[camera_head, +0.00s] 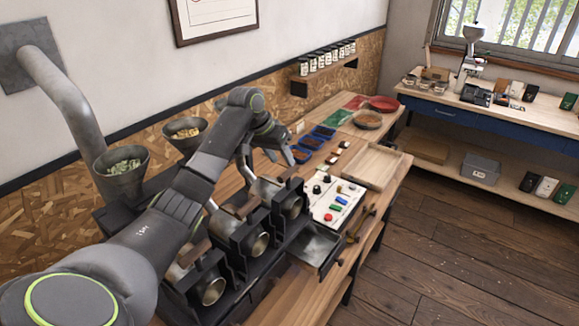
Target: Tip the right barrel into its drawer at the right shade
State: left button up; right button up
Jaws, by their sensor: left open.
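Three dark roaster units stand in a row on the wooden bench. The right barrel (292,207) is the farthest, with a round metal mouth; the middle barrel (260,244) and left barrel (212,291) are nearer. A metal drawer (322,246) is pulled out below the row, in front of the right and middle barrels; its floor looks empty. My left arm crosses over the row. My left gripper (288,154) is open above the bench behind the right barrel, near the blue trays, and holds nothing I can see. The shade inside the right barrel is too small to tell.
A white control panel (334,199) with coloured buttons lies right of the barrels. Two hoppers (122,172) stand at left. The floor at right is clear.

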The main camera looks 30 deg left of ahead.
aim_at(288, 169)
pick_arm(q)
jog(key=p+x, duration=0.1)
jog(key=x, duration=0.4)
jog(key=shift+w+d+f+p, duration=0.15)
jog(key=shift+f+p, duration=0.15)
jog(key=shift+f, duration=0.05)
jog(key=shift+w+d+f, duration=0.15)
jog(key=shift+w+f, duration=0.05)
jog(key=shift+f, duration=0.45)
jog(key=shift+c, duration=0.2)
grip_shut()
